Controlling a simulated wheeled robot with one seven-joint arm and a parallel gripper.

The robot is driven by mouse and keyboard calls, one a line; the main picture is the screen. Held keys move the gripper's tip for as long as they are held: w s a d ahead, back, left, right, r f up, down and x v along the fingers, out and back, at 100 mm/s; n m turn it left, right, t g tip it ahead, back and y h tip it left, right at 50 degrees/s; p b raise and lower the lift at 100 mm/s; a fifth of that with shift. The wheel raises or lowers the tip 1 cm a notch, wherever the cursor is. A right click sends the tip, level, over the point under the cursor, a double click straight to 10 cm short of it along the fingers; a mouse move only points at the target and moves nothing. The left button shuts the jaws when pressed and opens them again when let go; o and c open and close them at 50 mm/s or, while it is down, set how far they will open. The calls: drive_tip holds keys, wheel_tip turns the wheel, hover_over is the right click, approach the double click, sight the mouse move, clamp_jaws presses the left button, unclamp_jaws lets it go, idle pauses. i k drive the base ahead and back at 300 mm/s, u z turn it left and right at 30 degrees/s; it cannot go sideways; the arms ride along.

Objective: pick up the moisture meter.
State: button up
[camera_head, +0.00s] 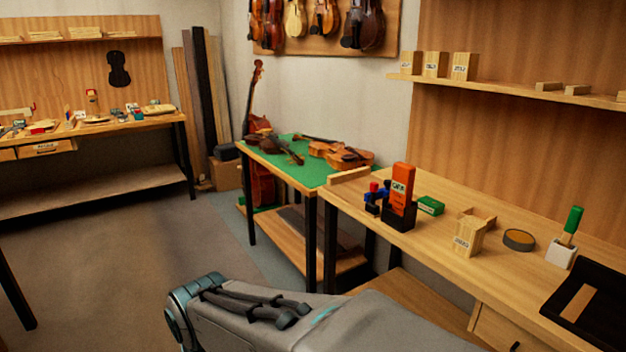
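An orange device with a small display, which looks like the moisture meter (402,187), stands upright in a black holder (399,216) on the right workbench, near its far left end. Its lower part is hidden by the holder. My gripper does not show in this view.
Red and blue clamp-like items (375,196) stand close left of the holder. A green-topped table (312,175) with violins stands behind.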

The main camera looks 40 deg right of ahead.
sight(403, 174)
drive_tip(key=z, duration=0.65)
drive_tip(key=i, duration=1.05)
drive_tip(key=z, duration=1.65)
drive_tip(key=i, duration=0.5)
drive_tip(key=z, duration=0.45)
